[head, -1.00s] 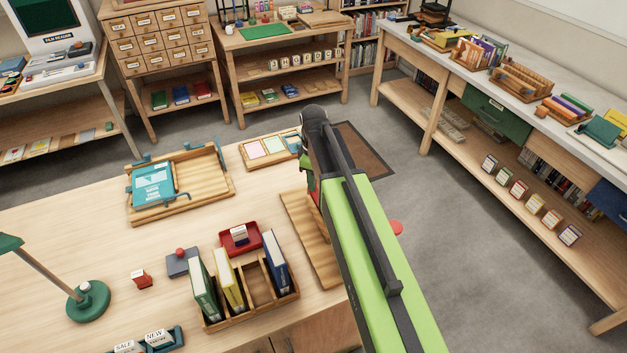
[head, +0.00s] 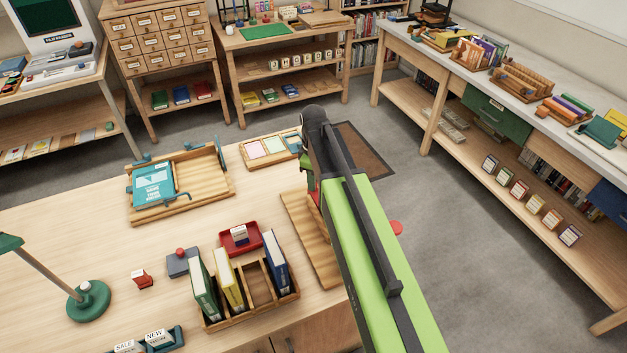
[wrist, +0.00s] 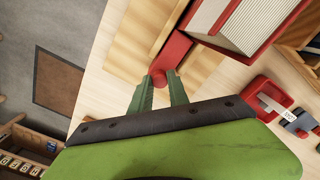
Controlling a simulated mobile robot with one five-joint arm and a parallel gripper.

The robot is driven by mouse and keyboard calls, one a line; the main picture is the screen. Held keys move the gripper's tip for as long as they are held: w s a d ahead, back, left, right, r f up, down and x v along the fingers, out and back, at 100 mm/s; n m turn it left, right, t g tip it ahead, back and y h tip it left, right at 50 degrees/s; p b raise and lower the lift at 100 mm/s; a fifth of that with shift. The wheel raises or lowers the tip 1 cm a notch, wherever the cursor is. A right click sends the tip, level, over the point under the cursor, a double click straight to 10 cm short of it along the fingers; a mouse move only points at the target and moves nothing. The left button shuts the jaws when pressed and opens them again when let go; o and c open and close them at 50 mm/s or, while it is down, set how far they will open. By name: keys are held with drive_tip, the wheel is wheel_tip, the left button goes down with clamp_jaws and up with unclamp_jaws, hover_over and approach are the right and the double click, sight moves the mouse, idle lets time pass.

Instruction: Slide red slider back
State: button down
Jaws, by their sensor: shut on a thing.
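The red slider (wrist: 172,55) shows in the wrist view as a red bar with a rounded red end, on a pale wooden board (wrist: 130,45). My gripper (wrist: 161,80) has its green fingers on both sides of this red end and is shut on it. A red-framed piece with white, ribbed panels (wrist: 250,20) joins the bar at the upper right. In the head view my green arm hides most of the slider and the fingers; the board (head: 308,235) shows at the table's right edge.
A wooden rack with upright books (head: 250,290) stands left of the board, with a red tray (head: 240,243) behind it. A wooden tray with a teal book (head: 153,186) lies farther back. Open floor (head: 440,230) lies to the right.

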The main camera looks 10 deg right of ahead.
drive_tip(key=shift+w+a, duration=0.1)
drive_tip(key=w, duration=0.2)
drive_tip(key=w+a, duration=0.1)
drive_tip(key=w, duration=0.2)
drive_tip(key=shift+w, duration=0.1)
drive_tip(key=c, duration=1.3)
unclamp_jaws()
drive_tip(key=shift+d, duration=0.1)
drive_tip(key=shift+o, duration=0.2)
wheel_tip(320, 180, up, 17)
drive_tip(key=p, duration=1.7)
drive_tip(key=shift+r, duration=0.2)
